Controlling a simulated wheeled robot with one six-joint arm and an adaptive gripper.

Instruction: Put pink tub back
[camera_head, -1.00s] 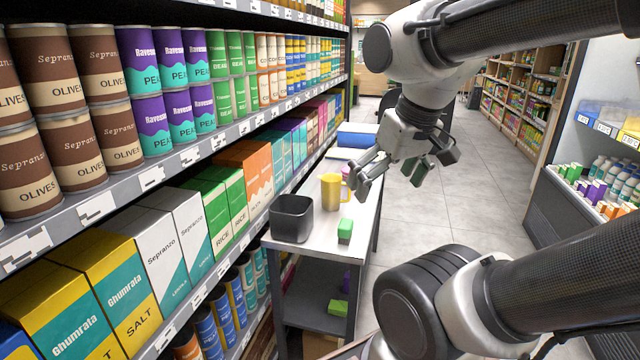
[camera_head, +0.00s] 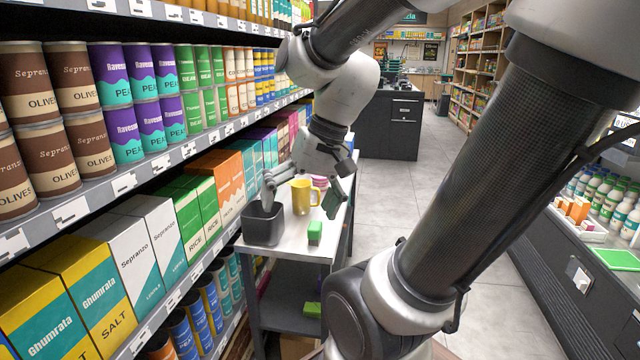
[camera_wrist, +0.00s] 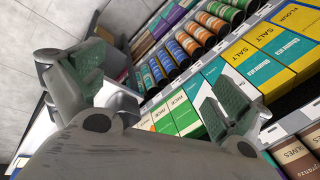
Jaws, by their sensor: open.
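A small pink item (camera_head: 319,182), possibly the pink tub, is on the metal cart top (camera_head: 290,246) behind the yellow mug (camera_head: 304,197). The mug hides part of it, so I cannot tell its full shape. My gripper (camera_head: 300,198) points down over the cart, one finger by the dark grey bin (camera_head: 263,226) and the other to the right of the mug. Its fingers are spread with nothing between them. In the wrist view my gripper (camera_wrist: 160,92) is also open, with shelf boxes behind the fingers. I cannot make out the pink item there.
The long shelf of cans and boxes (camera_head: 180,225) runs close along the left. A dark counter (camera_head: 390,122) stands beyond. The grey floor (camera_head: 445,170) right of the cart is clear.

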